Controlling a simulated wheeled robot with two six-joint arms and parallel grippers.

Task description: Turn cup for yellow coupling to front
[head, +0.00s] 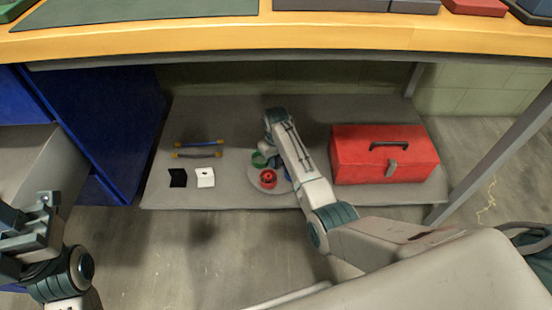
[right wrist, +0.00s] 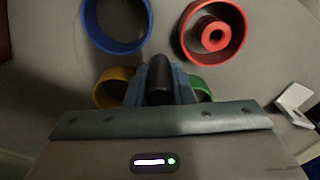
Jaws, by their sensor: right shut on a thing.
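A round grey turntable (head: 257,187) on the low shelf bears four coloured cups. The red cup (head: 268,179) is at the front left with a red ring-shaped piece inside; it also shows in the right wrist view (right wrist: 240,50). The blue cup (right wrist: 85,30) is at the front right, empty. The green cup (head: 259,159) is at the back left. The yellow cup (right wrist: 107,84) is at the back right, partly hidden by my gripper. My right gripper (right wrist: 160,88) is shut on the dark central knob (right wrist: 160,72). My left gripper (head: 28,212) is open and empty.
A red toolbox (head: 385,155) stands right of the turntable. Two rods with yellow ends (head: 198,154), a black piece (head: 178,177) and a white piece (head: 205,177) lie to the left. The wooden bench top (head: 300,38) hangs over the shelf; a blue cabinet (head: 105,120) is at left.

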